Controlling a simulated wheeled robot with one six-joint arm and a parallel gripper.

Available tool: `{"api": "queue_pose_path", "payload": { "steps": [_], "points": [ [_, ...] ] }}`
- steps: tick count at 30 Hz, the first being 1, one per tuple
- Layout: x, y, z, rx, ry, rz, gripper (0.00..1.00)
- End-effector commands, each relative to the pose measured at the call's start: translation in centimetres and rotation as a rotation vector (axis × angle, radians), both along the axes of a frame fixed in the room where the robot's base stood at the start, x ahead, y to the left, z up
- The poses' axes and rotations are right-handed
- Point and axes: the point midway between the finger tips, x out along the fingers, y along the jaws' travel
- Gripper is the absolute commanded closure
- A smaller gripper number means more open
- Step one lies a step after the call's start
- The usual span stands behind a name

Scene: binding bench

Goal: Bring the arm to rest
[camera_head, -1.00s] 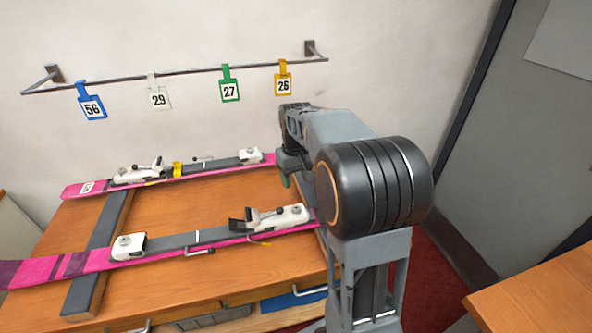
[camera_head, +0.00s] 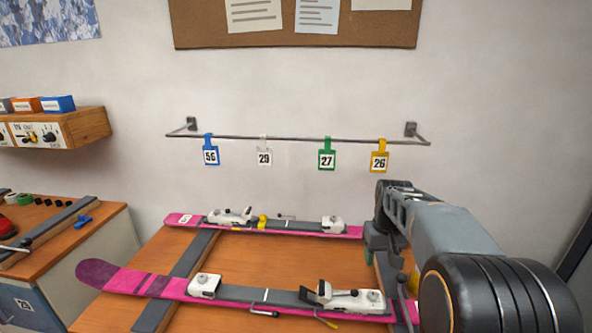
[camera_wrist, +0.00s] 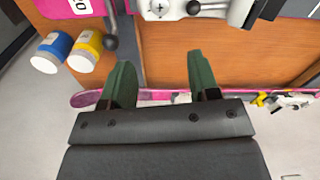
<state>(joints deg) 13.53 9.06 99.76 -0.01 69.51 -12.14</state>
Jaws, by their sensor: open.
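My arm rises at the right of the head view, and my gripper (camera_head: 378,256) hangs from its end, partly hidden, by the right ends of the skis. In the wrist view my gripper (camera_wrist: 161,85) shows two green fingers spread apart with nothing between them. Below the fingers are the wooden bench top (camera_wrist: 165,52) and a dark bar. The far pink ski (camera_head: 290,229) and the near pink ski (camera_head: 135,282) lie across dark supports on the bench (camera_head: 250,262), each with white binding parts.
A wall rail (camera_head: 300,139) holds blue, white, green and yellow number tags. A side bench (camera_head: 90,240) and a wooden shelf (camera_head: 85,130) stand at the left. Blue (camera_wrist: 54,47) and yellow (camera_wrist: 86,46) containers show in the wrist view. Space above the skis is clear.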

Motion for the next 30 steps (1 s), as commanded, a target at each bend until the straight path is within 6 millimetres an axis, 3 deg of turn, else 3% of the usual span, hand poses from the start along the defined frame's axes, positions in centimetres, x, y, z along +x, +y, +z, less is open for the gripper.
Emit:
{"api": "queue_pose_path", "payload": {
  "steps": [1, 3, 12, 15, 20, 30],
  "points": [
    [-1.0, 0.3, -1.4, 0.004, 0.013, -0.025, 0.44],
    [-2.7, 1.2, -2.0, 0.001, -0.007, -0.055, 0.44],
    [-12.2, 7.0, -3.1, -0.003, -0.164, -0.064, 0.44],
    [-14.5, 8.2, -3.2, -0.001, -0.208, -0.039, 0.44],
    [-16.5, 9.4, -2.9, 0.003, -0.259, 0.005, 0.44],
    [-16.6, 9.8, -2.1, 0.004, -0.291, 0.021, 0.44]
  ]
}}
